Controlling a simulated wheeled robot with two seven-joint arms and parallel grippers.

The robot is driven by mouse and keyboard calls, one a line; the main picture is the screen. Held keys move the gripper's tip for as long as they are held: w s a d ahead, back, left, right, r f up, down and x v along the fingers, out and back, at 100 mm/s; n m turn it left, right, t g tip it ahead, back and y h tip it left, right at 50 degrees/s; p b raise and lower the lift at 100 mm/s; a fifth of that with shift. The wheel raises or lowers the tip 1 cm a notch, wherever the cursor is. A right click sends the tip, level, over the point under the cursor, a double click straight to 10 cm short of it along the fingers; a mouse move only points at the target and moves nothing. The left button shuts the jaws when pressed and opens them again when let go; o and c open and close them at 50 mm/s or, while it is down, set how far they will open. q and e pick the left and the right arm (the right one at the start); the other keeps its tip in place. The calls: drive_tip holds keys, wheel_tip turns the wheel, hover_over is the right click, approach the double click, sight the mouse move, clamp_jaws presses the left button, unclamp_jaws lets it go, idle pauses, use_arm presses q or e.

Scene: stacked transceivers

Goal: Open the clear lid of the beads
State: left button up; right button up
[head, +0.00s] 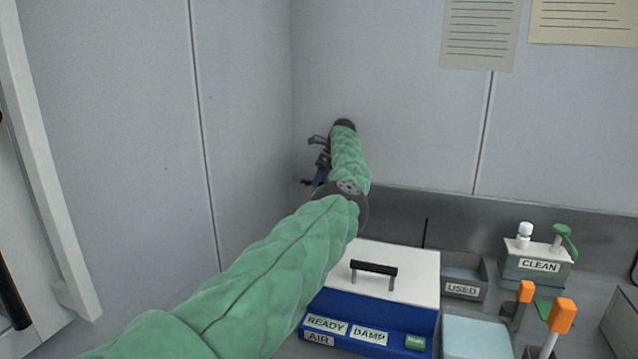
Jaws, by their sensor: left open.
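A blue box (372,308) stands on the counter at the lower middle, partly behind my left arm. Its flat lid (415,262) looks white rather than clear and lies shut on top, with a black bar handle (373,267). Labels on its front read READY, DAMP and AIR, with a small green piece at the right. No beads can be made out. My left gripper (312,162) is open and empty, up near the wall corner, beyond and above the box and apart from it. The wrist partly hides it. My right gripper is out of view.
A grey bin marked USED (463,282) and a CLEAN container (538,262) with a green pump stand right of the box. Orange-topped tools (562,316) and a pale blue pad (475,338) are in front. Walls close in behind and left of my gripper.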

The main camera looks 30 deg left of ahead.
use_arm(q)
drive_tip(key=shift+r+b, duration=0.3)
drive_tip(key=shift+r, duration=0.2)
drive_tip(key=v, duration=0.2)
drive_tip(key=b+v, duration=0.1)
drive_tip(key=shift+s+r, duration=0.1)
drive_tip(key=shift+s, duration=0.2)
drive_tip(key=d+r+b, duration=0.2)
drive_tip(key=d+r, duration=0.4)
drive_tip(key=d, duration=0.4)
drive_tip(key=shift+d+r, duration=0.3)
drive_tip(key=shift+r, duration=0.1)
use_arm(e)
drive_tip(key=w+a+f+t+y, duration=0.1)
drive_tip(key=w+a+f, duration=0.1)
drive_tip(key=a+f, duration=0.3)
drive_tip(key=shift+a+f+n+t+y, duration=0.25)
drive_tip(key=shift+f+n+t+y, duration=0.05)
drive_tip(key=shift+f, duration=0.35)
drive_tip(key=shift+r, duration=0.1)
